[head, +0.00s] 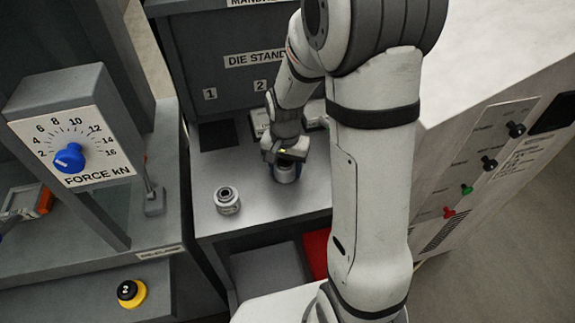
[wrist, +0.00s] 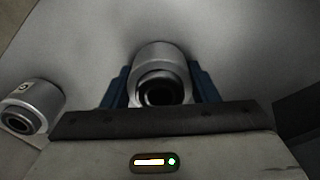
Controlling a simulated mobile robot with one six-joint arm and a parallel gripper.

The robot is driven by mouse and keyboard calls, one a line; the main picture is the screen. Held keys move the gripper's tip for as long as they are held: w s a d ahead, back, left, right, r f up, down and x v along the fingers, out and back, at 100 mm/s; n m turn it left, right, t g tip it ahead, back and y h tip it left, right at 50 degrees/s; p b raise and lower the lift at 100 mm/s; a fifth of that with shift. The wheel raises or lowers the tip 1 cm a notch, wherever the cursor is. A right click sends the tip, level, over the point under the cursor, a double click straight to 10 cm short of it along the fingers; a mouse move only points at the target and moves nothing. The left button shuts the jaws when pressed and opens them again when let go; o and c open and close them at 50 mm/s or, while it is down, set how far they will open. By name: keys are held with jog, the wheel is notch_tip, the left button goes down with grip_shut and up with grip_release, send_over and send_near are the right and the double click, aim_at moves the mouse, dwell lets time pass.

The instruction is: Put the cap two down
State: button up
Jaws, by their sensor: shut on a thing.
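My gripper (head: 285,157) is shut on a metal cylindrical cap (head: 286,173) over the grey bench top. In the wrist view the cap (wrist: 160,68) sits between the two blue fingers (wrist: 160,88), its dark round opening facing the camera. Its number is not visible, so I cannot tell whether it is cap two. In the head view it is at or just above the bench surface; I cannot tell if it touches. A second, similar metal piece (head: 227,200) stands upright to the left on the bench; it also shows at the left of the wrist view (wrist: 32,105), with a small label.
The die stand (head: 250,60) with plates 1 and 2 rises behind, with a dark square (head: 217,135) below plate 1. A force dial panel (head: 75,140) stands left, and a control cabinet (head: 490,160) right. The bench front (head: 265,215) is clear.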

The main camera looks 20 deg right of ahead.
jog(key=o, duration=1.2)
jog(key=shift+f, duration=0.1)
jog(key=shift+c, duration=0.2)
